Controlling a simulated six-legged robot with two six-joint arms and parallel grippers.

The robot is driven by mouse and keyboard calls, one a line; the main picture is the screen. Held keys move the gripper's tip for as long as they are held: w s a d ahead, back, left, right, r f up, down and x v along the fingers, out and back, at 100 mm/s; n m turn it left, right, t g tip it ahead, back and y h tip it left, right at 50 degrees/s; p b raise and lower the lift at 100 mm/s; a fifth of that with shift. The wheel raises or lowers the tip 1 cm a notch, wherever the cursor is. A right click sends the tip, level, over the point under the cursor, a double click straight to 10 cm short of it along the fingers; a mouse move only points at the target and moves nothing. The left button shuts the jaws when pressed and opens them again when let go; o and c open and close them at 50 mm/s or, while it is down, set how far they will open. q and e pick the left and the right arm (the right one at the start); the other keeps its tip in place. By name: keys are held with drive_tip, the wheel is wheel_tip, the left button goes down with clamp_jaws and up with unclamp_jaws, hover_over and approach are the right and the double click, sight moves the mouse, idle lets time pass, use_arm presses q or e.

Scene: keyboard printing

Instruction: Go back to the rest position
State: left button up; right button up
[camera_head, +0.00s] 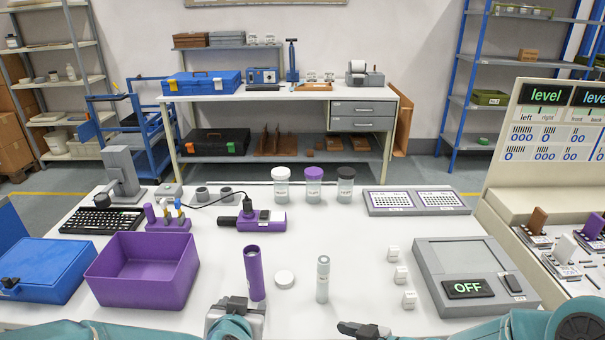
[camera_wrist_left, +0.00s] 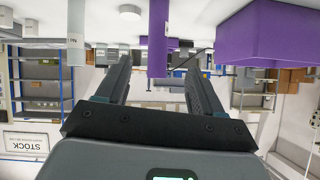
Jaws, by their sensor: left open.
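My left gripper (camera_head: 234,304) is low at the front edge of the table, just in front of the upright purple tube (camera_head: 254,273). In the left wrist view its two fingers (camera_wrist_left: 150,75) are spread and nothing is held between them. That view is upside down, and the purple tube (camera_wrist_left: 157,45) shows beyond the fingers. My right gripper (camera_head: 362,329) is at the front edge, right of the upright grey tube (camera_head: 322,280). It is seen edge-on and partly cut off, so its jaws cannot be judged.
A white round lid (camera_head: 284,279) lies between the tubes. A purple bin (camera_head: 145,284) and blue box (camera_head: 42,270) stand left. Small white cubes (camera_head: 401,275) and a grey device reading OFF (camera_head: 455,257) are right. Capped jars (camera_head: 314,186) stand at the back.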

use_arm(q)
drive_tip(key=s+a+f+g, duration=0.3)
drive_tip(key=s+f, duration=0.2)
drive_tip(key=f, duration=0.7)
drive_tip(key=s+a+f+g, duration=0.3)
drive_tip(key=s+f, duration=0.1)
drive_tip(key=f, duration=0.8)
use_arm(e)
drive_tip(key=s+f+m+g+h, duration=0.25)
drive_tip(key=s+f+m, duration=0.5)
drive_tip(key=f, duration=0.55)
use_arm(q)
drive_tip(key=s+d+f+n+g+h, duration=0.1)
drive_tip(key=s+d+f+g+h, duration=0.1)
drive_tip(key=s, duration=0.4)
drive_tip(key=s+d+f+n+g+h, duration=0.2)
drive_tip(key=s+d+f+g, duration=0.1)
drive_tip(key=s, duration=0.4)
drive_tip(key=shift+s+d+f+h, duration=0.15)
drive_tip(key=shift+f+h, duration=0.1)
drive_tip(key=shift+h, duration=0.05)
use_arm(e)
drive_tip(key=s+d+f+m+g+h, duration=0.1)
drive_tip(key=s+d+f+g+h, duration=0.1)
drive_tip(key=s, duration=0.4)
drive_tip(key=s+d+f+m+g+h, duration=0.2)
drive_tip(key=s+f, duration=0.3)
drive_tip(key=s, duration=0.2)
drive_tip(key=shift+s, duration=0.3)
